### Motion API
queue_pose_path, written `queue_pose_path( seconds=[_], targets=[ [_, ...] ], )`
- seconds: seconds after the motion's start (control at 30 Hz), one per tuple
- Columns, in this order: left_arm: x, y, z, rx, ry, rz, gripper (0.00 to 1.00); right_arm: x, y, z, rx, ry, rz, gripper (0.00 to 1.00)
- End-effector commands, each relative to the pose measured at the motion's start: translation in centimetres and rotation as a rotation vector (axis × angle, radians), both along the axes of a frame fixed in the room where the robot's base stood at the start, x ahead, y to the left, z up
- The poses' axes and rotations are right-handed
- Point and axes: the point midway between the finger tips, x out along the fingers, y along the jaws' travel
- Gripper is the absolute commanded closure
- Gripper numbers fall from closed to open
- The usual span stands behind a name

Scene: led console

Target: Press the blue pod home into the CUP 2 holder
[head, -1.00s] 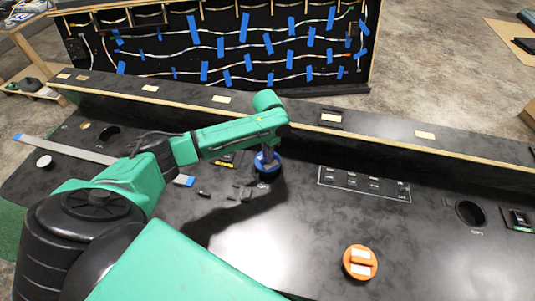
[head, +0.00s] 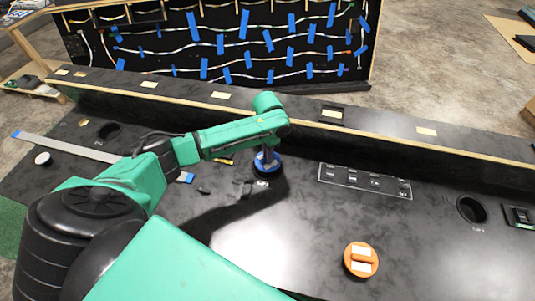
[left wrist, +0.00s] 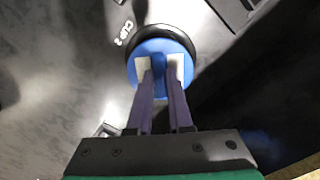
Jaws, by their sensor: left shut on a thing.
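The blue pod (head: 266,166) is a round blue disc with a raised grip bar, and it shows large in the left wrist view (left wrist: 160,46). My left gripper (head: 267,152) is shut on that bar from above, with a pale fingertip pad on each side in the left wrist view (left wrist: 160,68). The pod is at the black CUP 2 holder (left wrist: 148,33), whose dark ring shows past the pod's edge. The CUP 2 label is printed beside it. The pod hides the opening, so I cannot tell how deep it sits. My right gripper is not in view.
An orange pod (head: 361,260) stands on the black console (head: 420,250) at front right. An empty round holder (head: 471,209) is at the right, another opening (head: 109,131) at the far left. A raised ledge (head: 400,128) runs behind. The middle front is clear.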

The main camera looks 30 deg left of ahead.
Motion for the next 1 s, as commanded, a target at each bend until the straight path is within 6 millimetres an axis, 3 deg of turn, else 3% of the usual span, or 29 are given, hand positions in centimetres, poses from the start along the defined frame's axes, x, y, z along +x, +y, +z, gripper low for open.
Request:
queue_pose_path(
  seconds=[1.0],
  targets=[
    [0.0, 0.0, -2.1, -0.001, 0.001, 0.0, 1.0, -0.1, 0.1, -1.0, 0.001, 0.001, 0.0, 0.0]
  ],
)
